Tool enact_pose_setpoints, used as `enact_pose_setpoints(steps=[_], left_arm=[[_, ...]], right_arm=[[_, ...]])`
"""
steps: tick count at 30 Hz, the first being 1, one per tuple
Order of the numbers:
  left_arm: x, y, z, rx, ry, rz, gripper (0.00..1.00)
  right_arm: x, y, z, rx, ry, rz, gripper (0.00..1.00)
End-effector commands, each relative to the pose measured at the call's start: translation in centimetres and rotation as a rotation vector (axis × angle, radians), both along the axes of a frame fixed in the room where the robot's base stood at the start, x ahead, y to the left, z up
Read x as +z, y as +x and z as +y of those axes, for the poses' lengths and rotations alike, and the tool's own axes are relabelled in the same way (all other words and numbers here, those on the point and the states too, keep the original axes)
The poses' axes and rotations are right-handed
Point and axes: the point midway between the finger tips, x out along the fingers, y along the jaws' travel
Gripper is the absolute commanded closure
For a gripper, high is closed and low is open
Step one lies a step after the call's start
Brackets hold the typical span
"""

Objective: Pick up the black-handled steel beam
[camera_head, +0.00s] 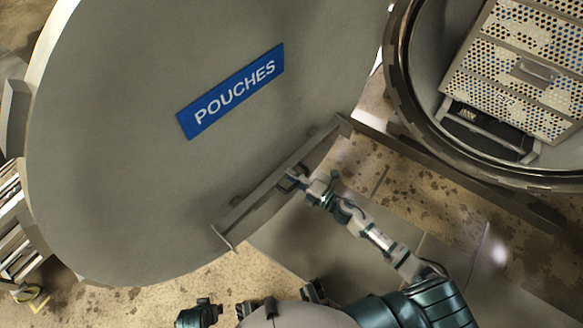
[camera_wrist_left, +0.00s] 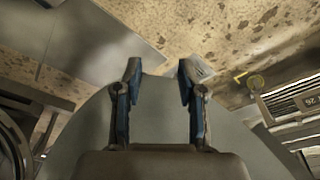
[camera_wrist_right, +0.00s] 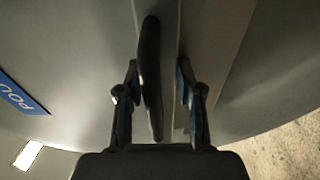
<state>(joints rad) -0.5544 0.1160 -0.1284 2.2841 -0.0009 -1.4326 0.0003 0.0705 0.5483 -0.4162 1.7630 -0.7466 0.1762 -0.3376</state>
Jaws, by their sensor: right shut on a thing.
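The steel beam (camera_head: 262,195) is a long grey bar lying diagonally across the lower right part of the big round door in the head view, with short end pieces. Its black handle (camera_wrist_right: 151,80) shows upright in the right wrist view, in front of the beam (camera_wrist_right: 168,40). My right gripper (camera_head: 292,180) is at the middle of the beam. In the right wrist view its fingers (camera_wrist_right: 157,72) stand either side of the handle, shut on it. My left gripper (camera_wrist_left: 159,68) is open and empty in the left wrist view.
The round grey door (camera_head: 110,130) bears a blue POUCHES sign (camera_head: 232,92). The open autoclave vessel (camera_head: 400,70) stands at upper right with a perforated basket (camera_head: 510,50) inside. Stained floor (camera_head: 380,185) lies between them. A slatted unit (camera_head: 12,225) is at far left.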

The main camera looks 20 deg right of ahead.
Motion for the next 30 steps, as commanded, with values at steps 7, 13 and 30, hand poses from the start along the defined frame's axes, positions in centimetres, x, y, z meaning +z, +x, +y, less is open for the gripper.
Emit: enact_pose_setpoints(steps=[7,13,30], left_arm=[[-1.5,0.2,-0.1,-0.001,0.0,0.005,0.6],[-2.3,0.3,-0.1,-0.002,0.001,0.007,0.6],[-2.6,0.4,-0.1,-0.002,-0.001,0.004,0.6]], right_arm=[[0.8,-5.2,1.0,0.002,0.003,-0.003,1.0],[1.2,-8.9,1.7,0.002,0.004,-0.003,1.0],[1.4,-11.4,2.2,0.002,0.002,-0.006,1.0]])
